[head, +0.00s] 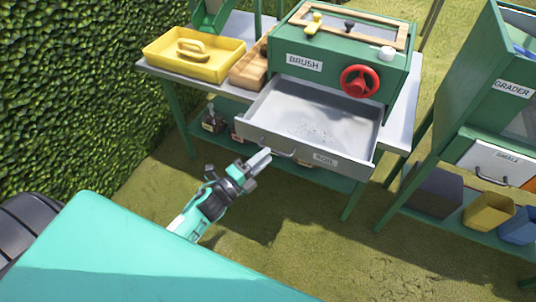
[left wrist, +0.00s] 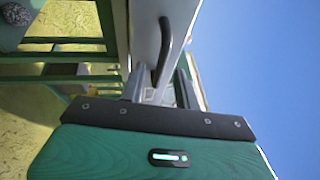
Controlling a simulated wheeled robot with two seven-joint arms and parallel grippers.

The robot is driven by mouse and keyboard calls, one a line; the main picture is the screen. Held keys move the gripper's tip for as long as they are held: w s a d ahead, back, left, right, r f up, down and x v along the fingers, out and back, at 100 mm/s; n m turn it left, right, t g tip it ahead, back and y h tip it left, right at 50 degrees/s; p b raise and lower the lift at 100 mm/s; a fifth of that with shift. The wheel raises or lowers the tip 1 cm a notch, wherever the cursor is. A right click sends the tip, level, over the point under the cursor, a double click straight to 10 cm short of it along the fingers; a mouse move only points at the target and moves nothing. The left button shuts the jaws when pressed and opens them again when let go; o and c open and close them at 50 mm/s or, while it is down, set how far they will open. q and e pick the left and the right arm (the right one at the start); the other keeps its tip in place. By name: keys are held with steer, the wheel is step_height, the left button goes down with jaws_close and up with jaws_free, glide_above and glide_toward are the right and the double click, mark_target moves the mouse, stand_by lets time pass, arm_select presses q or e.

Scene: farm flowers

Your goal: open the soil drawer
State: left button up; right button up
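The soil drawer (head: 258,130) is a grey metal tray pulled well out below the green box marked BRUSH. Its front carries a label and a curved metal handle (head: 283,155); the dark handle also shows in the left wrist view (left wrist: 165,48). A thin scatter of specks lies on the drawer floor. My left gripper (head: 266,155) is at the left end of the handle. In the left wrist view its fingers (left wrist: 160,90) stand apart, with the handle's near end by the gap; contact cannot be told. My right gripper is not in view.
The green BRUSH box (head: 335,88) has a red wheel (head: 360,81). The green grader (head: 468,75) stands at right, with bins below. A hedge (head: 70,90) is at left. Grass in front is clear.

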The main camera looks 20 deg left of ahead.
arm_select(q)
steer(key=b+v, duration=0.1)
steer(key=v, duration=1)
steer(key=shift+s, duration=0.25)
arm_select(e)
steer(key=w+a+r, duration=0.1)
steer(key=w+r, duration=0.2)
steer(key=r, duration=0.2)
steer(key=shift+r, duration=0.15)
arm_select(q)
steer(key=shift+a, duration=0.1)
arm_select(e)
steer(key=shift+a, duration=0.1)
